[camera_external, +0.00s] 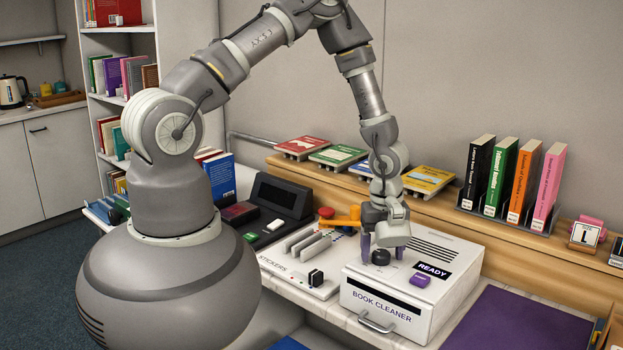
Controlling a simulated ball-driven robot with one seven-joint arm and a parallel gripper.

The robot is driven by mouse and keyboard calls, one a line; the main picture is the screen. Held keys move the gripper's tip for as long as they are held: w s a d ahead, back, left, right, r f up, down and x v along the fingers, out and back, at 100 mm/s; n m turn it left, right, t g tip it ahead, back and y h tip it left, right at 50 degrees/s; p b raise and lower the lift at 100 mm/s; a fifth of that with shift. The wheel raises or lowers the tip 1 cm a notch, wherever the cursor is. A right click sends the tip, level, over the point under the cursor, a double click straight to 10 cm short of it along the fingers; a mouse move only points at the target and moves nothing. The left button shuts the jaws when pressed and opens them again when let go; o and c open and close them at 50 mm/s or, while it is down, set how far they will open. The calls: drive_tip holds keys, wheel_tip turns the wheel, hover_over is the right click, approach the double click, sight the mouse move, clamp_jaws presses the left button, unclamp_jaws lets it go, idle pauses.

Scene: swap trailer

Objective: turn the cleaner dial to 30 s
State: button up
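The book cleaner (455,283) is a white box on the counter with a "READY" label, a purple button (420,280) and a front handle. Its black dial (381,257) sits on the top at the left. My gripper (383,250) points down over the dial, with its dark purple fingers apart on either side of it. I cannot tell whether the fingers touch the dial. The dial's setting and any time marks are too small to read.
A sticker station (310,283) stands just left of the cleaner, with an orange-handled item (342,222) behind it. A purple mat (520,325) lies to the right. Upright books (513,180) and a wooden ledge (480,228) are behind.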

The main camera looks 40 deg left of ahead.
sight(382, 252)
wheel_tip(382, 252, up, 8)
drive_tip(key=shift+f+p, duration=0.1)
drive_tip(key=shift+p, duration=0.85)
